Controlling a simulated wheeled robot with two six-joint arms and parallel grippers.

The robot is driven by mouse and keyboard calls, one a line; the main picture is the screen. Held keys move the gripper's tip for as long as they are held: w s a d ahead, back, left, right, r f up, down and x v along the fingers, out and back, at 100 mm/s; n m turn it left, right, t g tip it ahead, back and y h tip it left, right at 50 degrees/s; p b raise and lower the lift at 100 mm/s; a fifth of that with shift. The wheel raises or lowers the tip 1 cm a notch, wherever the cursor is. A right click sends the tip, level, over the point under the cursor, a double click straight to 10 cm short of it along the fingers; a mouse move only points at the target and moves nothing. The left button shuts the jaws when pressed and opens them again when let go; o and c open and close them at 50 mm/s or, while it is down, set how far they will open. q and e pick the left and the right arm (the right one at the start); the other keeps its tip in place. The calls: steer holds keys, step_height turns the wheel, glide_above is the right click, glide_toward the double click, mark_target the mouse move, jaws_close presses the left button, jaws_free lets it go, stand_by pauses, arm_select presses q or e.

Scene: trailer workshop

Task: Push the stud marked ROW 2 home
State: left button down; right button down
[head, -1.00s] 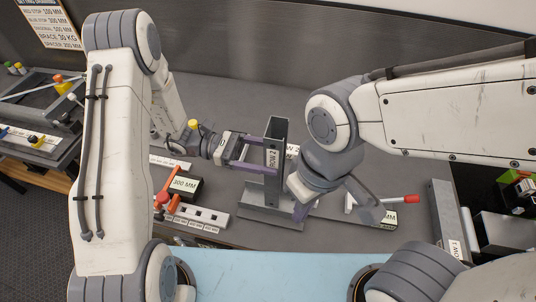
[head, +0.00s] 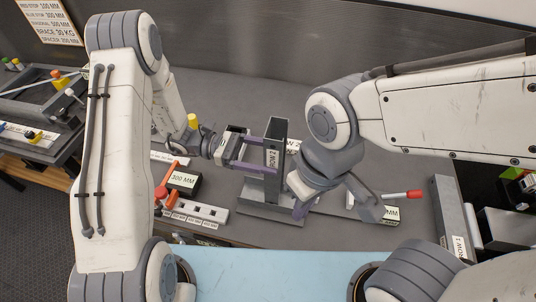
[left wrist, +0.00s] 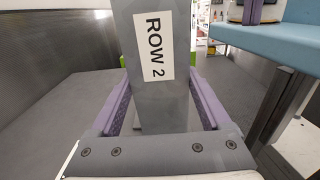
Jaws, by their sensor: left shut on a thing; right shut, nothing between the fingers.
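The stud marked ROW 2 (head: 277,128) is a grey channel standing upright on a flat grey base (head: 280,217) on the bench. Its label also shows close up on the stud in the left wrist view (left wrist: 155,45). My left gripper (head: 264,155) reaches it from the left and is shut on it, one purple finger on each side of the post. In the left wrist view the stud stands between both purple fingers, hiding what lies behind it. My right gripper (head: 301,211) is shut and empty, pointing down just right of the stud's foot. Its wrist partly hides the base.
A 300 MM block (head: 184,181), a red-handled tool (head: 161,194) and a slotted white strip (head: 200,212) lie left of the base. A red-tipped lever (head: 412,194) lies right. A ROW 1 channel (head: 447,215) is at the right edge. The bench behind is clear.

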arm_select(q)
steer(key=shift+f+b, duration=0.45)
steer(key=shift+f, duration=0.25)
jaws_free()
steer(key=shift+r, duration=0.1)
steer(key=shift+w+a, duration=0.15)
steer(key=shift+a, duration=0.2)
steer(key=w+a+b, duration=0.1)
steer(key=a+b, duration=0.3)
steer(key=a, duration=0.5)
steer(key=shift+w+a, duration=0.3)
steer(key=shift+w, duration=0.1)
